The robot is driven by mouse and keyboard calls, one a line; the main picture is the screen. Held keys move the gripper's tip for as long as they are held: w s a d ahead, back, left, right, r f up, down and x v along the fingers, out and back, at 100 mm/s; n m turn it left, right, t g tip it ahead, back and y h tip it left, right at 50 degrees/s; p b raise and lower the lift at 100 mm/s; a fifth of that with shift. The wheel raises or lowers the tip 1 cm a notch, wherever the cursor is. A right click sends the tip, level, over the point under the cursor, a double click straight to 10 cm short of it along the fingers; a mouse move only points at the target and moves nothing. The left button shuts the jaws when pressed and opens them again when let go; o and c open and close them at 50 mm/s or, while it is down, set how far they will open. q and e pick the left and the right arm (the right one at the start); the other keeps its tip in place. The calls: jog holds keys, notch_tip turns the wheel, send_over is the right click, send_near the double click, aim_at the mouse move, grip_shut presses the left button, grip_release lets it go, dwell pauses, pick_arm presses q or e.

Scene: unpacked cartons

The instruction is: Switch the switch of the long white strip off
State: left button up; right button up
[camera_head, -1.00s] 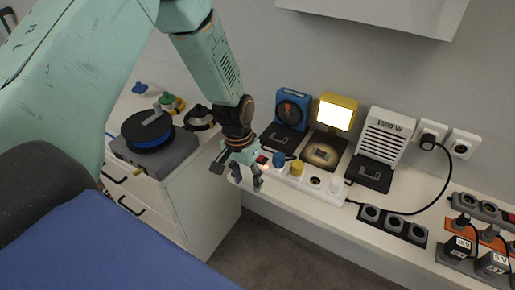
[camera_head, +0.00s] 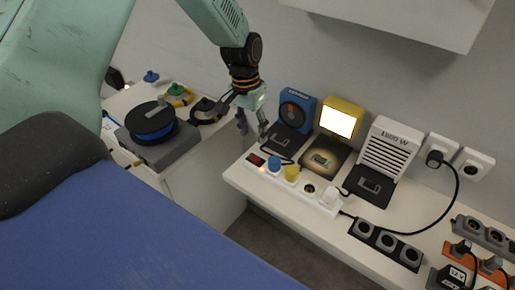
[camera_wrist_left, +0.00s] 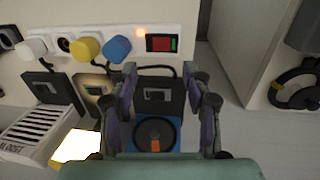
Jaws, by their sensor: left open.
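The long white strip (camera_head: 311,192) lies along the front left of the white counter. Its red switch (camera_head: 256,160) is at the left end. In the wrist view the strip (camera_wrist_left: 188,18) runs along the top, and the switch (camera_wrist_left: 161,43) shows red and green, with a small orange glow beside it. Blue (camera_head: 274,163), yellow (camera_head: 292,173) and white (camera_head: 328,197) plugs sit in the strip. My left gripper (camera_head: 252,128) is open and empty, above and behind the strip's left end, apart from the switch. My right gripper is not in view.
Behind the strip stand a blue fan-like device (camera_head: 295,110), a lit yellow lamp (camera_head: 338,121) and a white heater (camera_head: 390,148) marked 1500 W. A black socket block (camera_head: 387,242) is to the right. A gap separates the counter from the left cabinet (camera_head: 196,170).

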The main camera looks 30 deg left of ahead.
aim_at(255, 158)
pick_arm(q)
jog(key=shift+s+f, duration=0.3)
jog(key=shift+f, duration=0.3)
jog(key=shift+s+f, duration=0.25)
jog(key=shift+f, duration=0.3)
jog(key=f, duration=0.3)
jog(key=w+f, duration=0.1)
jog(key=f, duration=0.1)
jog(key=shift+w+d+b, duration=0.1)
jog(key=shift+d+b, duration=0.2)
jog(key=shift+b, duration=0.1)
jog(key=shift+s+f, duration=0.1)
jog(key=shift+s, duration=0.1)
jog(key=shift+s+r, duration=0.2)
jog(key=shift+s, duration=0.15)
jog(key=shift+w+f, duration=0.15)
jog(key=shift+w, duration=0.15)
jog(key=shift+c, duration=0.4)
jog(key=shift+w+f, duration=0.15)
jog(key=shift+w, duration=0.05)
jog(key=c, duration=0.3)
jog(key=shift+s+r, duration=0.2)
jog(key=shift+s, duration=0.15)
jog(key=c, duration=0.5)
grip_shut()
